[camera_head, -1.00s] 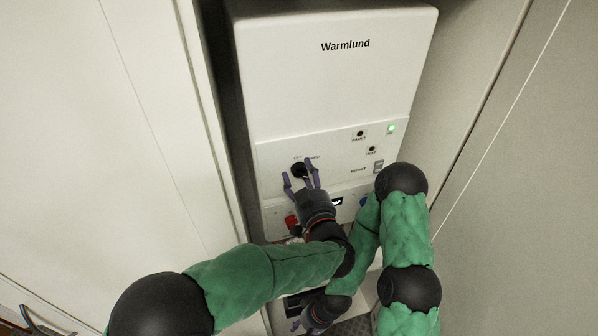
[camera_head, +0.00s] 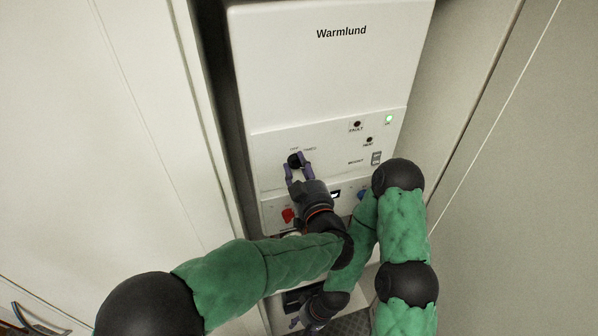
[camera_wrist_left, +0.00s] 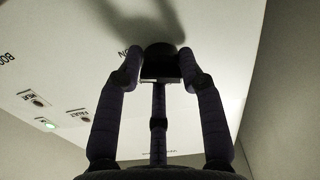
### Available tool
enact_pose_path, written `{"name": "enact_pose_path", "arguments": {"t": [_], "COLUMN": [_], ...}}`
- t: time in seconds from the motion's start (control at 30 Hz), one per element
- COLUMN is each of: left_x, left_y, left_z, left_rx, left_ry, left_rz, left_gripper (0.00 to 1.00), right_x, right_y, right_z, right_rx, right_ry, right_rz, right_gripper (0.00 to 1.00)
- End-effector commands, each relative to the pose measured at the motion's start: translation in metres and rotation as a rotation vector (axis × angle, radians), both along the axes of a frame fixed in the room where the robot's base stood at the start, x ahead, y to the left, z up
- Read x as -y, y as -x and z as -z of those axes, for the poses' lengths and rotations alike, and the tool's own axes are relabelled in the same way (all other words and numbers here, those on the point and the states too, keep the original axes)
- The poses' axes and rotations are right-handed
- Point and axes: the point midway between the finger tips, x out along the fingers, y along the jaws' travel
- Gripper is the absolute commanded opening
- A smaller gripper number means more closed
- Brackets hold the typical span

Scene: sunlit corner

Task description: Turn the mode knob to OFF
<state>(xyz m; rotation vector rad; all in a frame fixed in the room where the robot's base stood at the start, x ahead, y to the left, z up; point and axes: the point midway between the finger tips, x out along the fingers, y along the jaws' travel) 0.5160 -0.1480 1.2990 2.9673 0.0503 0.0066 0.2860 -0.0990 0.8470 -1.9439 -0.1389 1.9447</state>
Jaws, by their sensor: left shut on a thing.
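The black mode knob (camera_head: 294,160) sits on the white front panel of the Warmlund unit (camera_head: 330,85). Small labels above it are too small to read surely. My left gripper (camera_head: 299,168) is at the knob, with its purple fingers closed around it. In the left wrist view the dark knob (camera_wrist_left: 161,62) is between the fingertips of my left gripper (camera_wrist_left: 165,72), and the fingers partly hide it. The knob's pointer cannot be made out.
A green lamp (camera_head: 389,119), a FAULT indicator (camera_head: 357,125) and a rocker switch (camera_head: 376,158) are to the knob's right. A red knob (camera_head: 287,215) and a blue one (camera_head: 361,194) are below. Cabinet walls stand close on both sides.

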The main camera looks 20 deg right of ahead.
Motion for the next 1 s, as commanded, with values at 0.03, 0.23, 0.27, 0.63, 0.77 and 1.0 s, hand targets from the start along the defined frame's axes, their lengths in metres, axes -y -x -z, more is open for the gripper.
{"name": "enact_pose_path", "arguments": {"t": [0.03,0.23,0.27,0.63,0.77,1.0], "left_x": [0.0,0.0,0.0,0.001,0.001,0.002], "left_y": [0.0,0.0,0.0,0.001,0.0,0.001], "left_z": [0.006,0.008,0.008,0.009,0.009,0.009], "left_rx": [-0.002,0.004,0.004,0.014,0.017,0.024], "left_ry": [0.036,0.219,0.248,0.598,0.723,0.949], "left_rz": [0.0,-0.001,-0.001,0.0,0.0,0.001], "left_gripper": [0.06,0.06,0.06,0.05,0.05,0.05], "right_x": [0.0,0.0,0.0,0.0,0.0,0.0], "right_y": [0.0,0.0,0.0,0.0,0.0,0.0], "right_z": [0.009,0.031,0.034,0.076,0.091,0.119], "right_rx": [0.0,0.0,0.0,0.0,0.0,0.0], "right_ry": [0.0,0.0,0.0,0.0,0.0,0.0], "right_rz": [0.0,0.0,0.0,0.0,0.0,0.0], "right_gripper": [0.48,0.48,0.48,0.48,0.48,0.48]}}
